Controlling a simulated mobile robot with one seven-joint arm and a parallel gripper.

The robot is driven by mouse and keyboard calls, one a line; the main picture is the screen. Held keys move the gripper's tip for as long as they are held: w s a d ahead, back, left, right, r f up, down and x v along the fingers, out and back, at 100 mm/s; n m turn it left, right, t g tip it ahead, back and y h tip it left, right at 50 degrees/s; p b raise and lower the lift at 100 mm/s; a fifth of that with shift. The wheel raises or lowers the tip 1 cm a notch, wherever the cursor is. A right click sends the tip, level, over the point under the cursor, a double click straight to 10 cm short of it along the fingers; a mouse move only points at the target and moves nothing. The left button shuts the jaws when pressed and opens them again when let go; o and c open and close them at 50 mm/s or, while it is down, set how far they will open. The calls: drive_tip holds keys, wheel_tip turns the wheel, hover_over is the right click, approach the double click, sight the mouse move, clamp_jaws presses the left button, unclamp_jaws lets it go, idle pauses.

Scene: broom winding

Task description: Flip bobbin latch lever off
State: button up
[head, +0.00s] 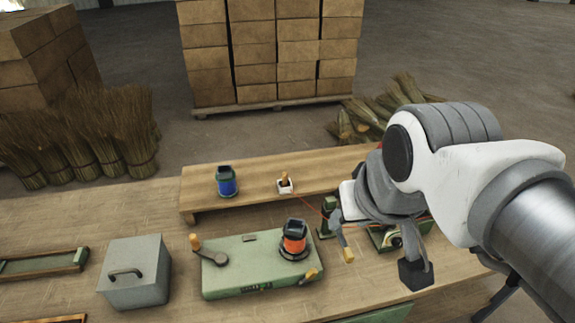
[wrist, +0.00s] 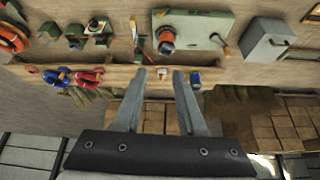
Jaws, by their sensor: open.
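The green winder base (head: 225,277) stands on the bench with an orange bobbin (head: 294,239) at its back right. A small yellow-tipped lever (head: 310,274) sits at its front right corner and looks like the bobbin latch lever. In the wrist view, the winder base (wrist: 195,28) and orange bobbin (wrist: 167,38) are near the top. My gripper (wrist: 160,75) is open and empty, its fingers apart and not touching the lever or the bobbin. In the head view my arm is right of the winder, and I cannot make out the fingertips.
A crank (head: 210,250) is on the winder's left. A grey metal box (head: 137,278) stands further left. A raised shelf (head: 248,180) behind holds a blue spool (head: 227,181) and a white cup (head: 285,187). A thin red thread runs right from near the cup toward other green fixtures.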

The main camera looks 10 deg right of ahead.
drive_tip(key=f+b, duration=0.1)
drive_tip(key=w+f+m+b, duration=0.1)
drive_tip(key=f, duration=0.1)
drive_tip(key=w+f+m+g+b, duration=0.1)
drive_tip(key=shift+w+d+f+b, duration=0.25)
drive_tip(key=shift+d+f+b, duration=0.05)
drive_tip(key=shift+d+b, duration=0.1)
clamp_jaws()
drive_tip(key=w+d+f+m+g+b, duration=0.1)
drive_tip(key=w+f+m+b, duration=0.3)
drive_tip(key=f, duration=0.5)
drive_tip(key=w+d+f+m+g+y+b, duration=0.1)
drive_tip(key=w+d+f+m+b, duration=0.3)
drive_tip(key=f, duration=0.5)
drive_tip(key=w+d+f+m+g+y+b, duration=0.1)
drive_tip(key=w+d+f+m+g+b, duration=0.1)
drive_tip(key=w+f+m+b, duration=0.3)
wheel_tip(320, 180, down, 5)
drive_tip(key=m+b, duration=0.2)
drive_tip(key=b, duration=0.1)
drive_tip(key=shift+d+g, duration=0.2)
drive_tip(key=shift+g, duration=0.2)
drive_tip(key=shift+r, duration=0.1)
